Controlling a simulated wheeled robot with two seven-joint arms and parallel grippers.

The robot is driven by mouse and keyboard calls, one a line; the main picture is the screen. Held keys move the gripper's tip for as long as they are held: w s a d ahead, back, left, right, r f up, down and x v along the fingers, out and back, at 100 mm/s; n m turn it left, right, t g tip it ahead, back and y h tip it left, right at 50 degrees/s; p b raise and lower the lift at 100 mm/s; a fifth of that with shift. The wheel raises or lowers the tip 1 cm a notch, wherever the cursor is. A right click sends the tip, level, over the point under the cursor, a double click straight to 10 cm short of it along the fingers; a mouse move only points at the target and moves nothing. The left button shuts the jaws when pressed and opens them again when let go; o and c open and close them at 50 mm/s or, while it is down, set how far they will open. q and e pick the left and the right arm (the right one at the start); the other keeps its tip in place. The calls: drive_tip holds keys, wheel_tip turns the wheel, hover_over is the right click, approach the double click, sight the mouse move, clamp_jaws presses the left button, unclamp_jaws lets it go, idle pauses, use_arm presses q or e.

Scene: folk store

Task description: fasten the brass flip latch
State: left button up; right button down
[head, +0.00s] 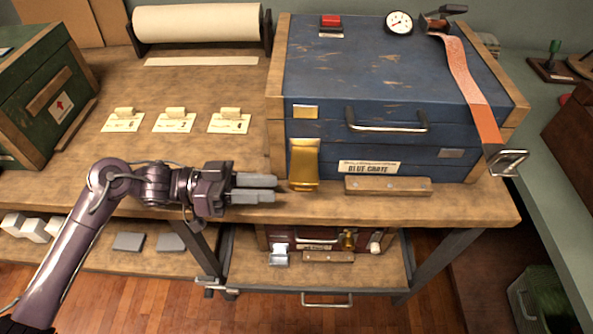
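The brass flip latch (304,160) is on the left front of the blue crate (365,135). Its wide plate points down along the front. A small brass plate (305,112) sits above it near the lid's edge, bare and apart from the latch. The crate's lid (380,65) lies down flat. My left gripper (275,189) is just left of the latch's lower end, fingers pointing right. A narrow gap shows between its fingers, with nothing in it. It appears not to touch the latch. My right gripper is not in view.
An orange strap (467,80) with a metal buckle (505,160) hangs over the crate's right side. A silver handle (387,121) and a wooden block (387,186) are on the front. Tags (174,122) lie on clear bench at left. A red crate (330,238) is below.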

sight(296, 187)
use_arm(q)
drive_tip(key=d, duration=0.6)
drive_tip(key=shift+d, duration=0.25)
drive_tip(key=shift+c, duration=0.2)
clamp_jaws()
